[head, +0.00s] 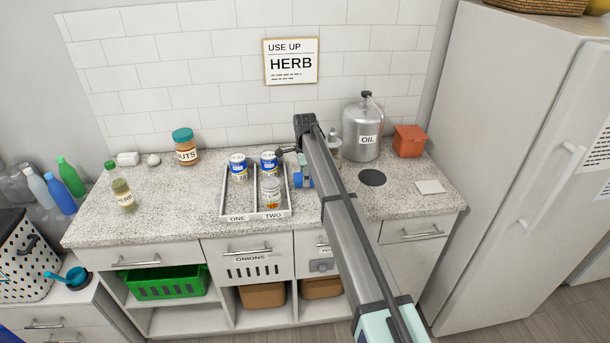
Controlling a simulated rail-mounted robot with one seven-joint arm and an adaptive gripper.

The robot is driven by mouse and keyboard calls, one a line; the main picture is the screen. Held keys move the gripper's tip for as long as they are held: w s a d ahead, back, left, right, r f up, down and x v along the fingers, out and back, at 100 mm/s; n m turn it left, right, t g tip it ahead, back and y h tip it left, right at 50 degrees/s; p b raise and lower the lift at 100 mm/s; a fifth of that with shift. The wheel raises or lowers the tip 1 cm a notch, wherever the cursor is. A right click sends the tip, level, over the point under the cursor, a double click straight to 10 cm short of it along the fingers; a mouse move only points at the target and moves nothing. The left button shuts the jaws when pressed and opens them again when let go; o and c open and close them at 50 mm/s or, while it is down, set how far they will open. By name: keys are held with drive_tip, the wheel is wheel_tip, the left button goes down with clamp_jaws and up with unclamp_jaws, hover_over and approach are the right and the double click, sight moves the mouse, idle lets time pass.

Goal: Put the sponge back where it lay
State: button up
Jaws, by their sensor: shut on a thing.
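My gripper (288,151) is a small dark shape at the end of my arm, beside the rear can of the lane marked TWO. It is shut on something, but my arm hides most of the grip. A small blue and pale thing (299,180) shows just below it, partly behind my arm. I cannot tell whether this is the sponge or what exactly the fingers hold. No other thing is clearly a sponge. A flat pale piece (430,187) lies at the counter's right, beside a dark round disc (372,177).
A two-lane tray (231,218) holds a blue-white can (238,167), a similar can (269,161) and a pale can (271,194). An OIL canister (363,130) and an orange box (409,141) stand right. A NUTS jar (185,148) and HERB bottle (123,192) stand left.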

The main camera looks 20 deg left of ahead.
drive_tip(key=shift+f, duration=0.15)
drive_tip(key=o, duration=1)
wheel_tip(320, 180, up, 12)
drive_tip(key=b, duration=0.3)
